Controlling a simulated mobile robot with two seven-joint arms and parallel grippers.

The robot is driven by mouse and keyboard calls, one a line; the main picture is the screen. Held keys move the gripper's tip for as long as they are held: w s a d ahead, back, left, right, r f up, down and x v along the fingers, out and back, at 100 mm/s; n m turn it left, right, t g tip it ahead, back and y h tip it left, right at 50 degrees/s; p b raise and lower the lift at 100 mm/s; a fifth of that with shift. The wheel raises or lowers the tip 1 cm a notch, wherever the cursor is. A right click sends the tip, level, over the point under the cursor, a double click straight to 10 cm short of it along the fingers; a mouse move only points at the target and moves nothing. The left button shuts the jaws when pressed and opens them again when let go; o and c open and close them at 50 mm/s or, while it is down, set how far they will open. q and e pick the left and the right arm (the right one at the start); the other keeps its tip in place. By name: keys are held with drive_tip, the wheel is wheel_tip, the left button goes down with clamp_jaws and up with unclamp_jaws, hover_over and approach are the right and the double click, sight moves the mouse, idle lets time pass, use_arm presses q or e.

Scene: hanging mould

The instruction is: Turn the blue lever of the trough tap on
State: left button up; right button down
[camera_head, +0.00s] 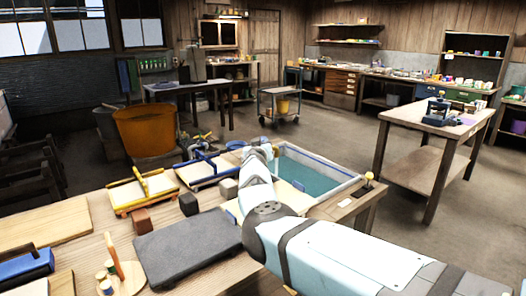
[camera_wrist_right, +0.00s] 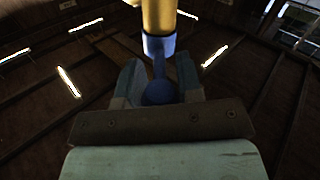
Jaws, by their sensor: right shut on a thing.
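In the right wrist view the tap shows as an upright brass pipe (camera_wrist_right: 158,14) with a blue collar (camera_wrist_right: 158,45) at its end. The blue lever (camera_wrist_right: 159,93) has a thin stem and a round knob. My right gripper (camera_wrist_right: 159,70) is shut on the lever, with a finger on either side of the knob. My right fingers and the held lever cannot be made out there. My left gripper is not in view.
On the bench are a dark grey slab (camera_head: 187,247), a yellow-edged frame (camera_head: 122,197), a blue-edged frame (camera_head: 197,174) and small blocks. An orange tub (camera_head: 145,130) stands behind. A wooden table (camera_head: 418,114) stands at the right, with open floor between.

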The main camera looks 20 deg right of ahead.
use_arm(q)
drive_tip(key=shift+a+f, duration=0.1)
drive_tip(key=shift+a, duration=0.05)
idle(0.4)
use_arm(e)
drive_tip(key=c, duration=0.8)
unclamp_jaws()
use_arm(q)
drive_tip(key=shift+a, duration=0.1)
